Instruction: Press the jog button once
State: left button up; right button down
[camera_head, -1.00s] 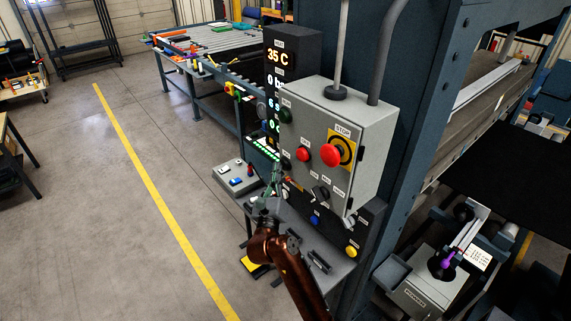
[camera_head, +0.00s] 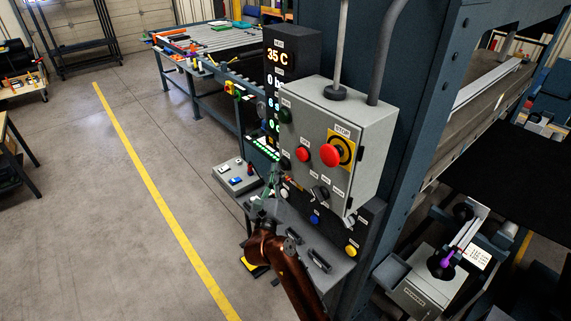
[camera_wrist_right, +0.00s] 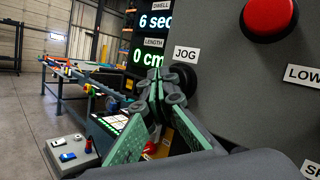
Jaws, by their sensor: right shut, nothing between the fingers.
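The jog button (camera_wrist_right: 186,80) is a dark round button under the JOG label (camera_wrist_right: 187,54) on the grey control box (camera_head: 330,118). In the right wrist view the fingertips of my right gripper (camera_wrist_right: 156,78) are together and empty, just left of the button and overlapping its left edge. I cannot tell whether they touch it. In the head view the right gripper (camera_head: 273,178) is at the lower left of the box, its arm reaching up from below. My left gripper is not in view.
A red button (camera_head: 303,153) and a red stop button (camera_head: 330,155) on yellow are on the box. A black display column (camera_head: 283,66) stands behind it. A small grey console (camera_head: 236,178) with switches is left of the gripper. Open floor lies further left.

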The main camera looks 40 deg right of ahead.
jog(key=shift+a, duration=0.35)
jog(key=shift+s+a, duration=0.15)
jog(key=shift+a, duration=1.1)
jog(key=shift+s+a, duration=0.1)
jog(key=shift+a, duration=1.15)
